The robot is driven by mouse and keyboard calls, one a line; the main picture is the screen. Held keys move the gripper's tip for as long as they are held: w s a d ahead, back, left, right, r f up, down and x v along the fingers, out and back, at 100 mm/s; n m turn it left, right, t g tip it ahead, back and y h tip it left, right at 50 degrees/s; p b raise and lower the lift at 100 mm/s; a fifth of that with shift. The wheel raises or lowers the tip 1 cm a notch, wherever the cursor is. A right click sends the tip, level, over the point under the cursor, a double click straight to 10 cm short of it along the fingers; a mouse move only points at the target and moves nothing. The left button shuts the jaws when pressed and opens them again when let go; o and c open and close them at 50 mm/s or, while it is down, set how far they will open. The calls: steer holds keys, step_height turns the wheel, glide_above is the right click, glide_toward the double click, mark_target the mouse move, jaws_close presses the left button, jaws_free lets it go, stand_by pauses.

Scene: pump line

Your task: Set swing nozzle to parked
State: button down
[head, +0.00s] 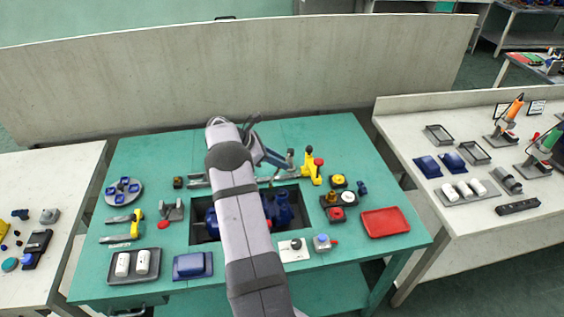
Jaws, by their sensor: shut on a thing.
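My arm reaches up across the middle of the green table, and my gripper (281,161) is at the back, just left of a yellow fixture. It is shut on a small grey part there, which looks like the swing nozzle (290,157). The contact is small, and the fingers partly cover it. I cannot tell the nozzle's angle or where its parked position is. Grey metal pieces show behind the dark recess (204,232), to either side of my arm. Blue pump parts (282,207) stand in the recess, partly hidden by my arm.
The yellow fixture (311,168) with a red knob stands close right of my gripper. Round buttons (338,181), a red tray (385,221) and a blue-dished disc (124,191) are on the table. White side benches flank it. The table's back strip is mostly clear.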

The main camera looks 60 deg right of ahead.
steer(key=shift+w+r, duration=0.1)
steer(key=shift+w, duration=0.05)
steer(key=c, duration=1.5)
jaws_free()
steer(key=shift+c, duration=0.2)
steer(key=b+v, duration=0.2)
steer(key=v, duration=0.5)
steer(key=shift+w, duration=0.1)
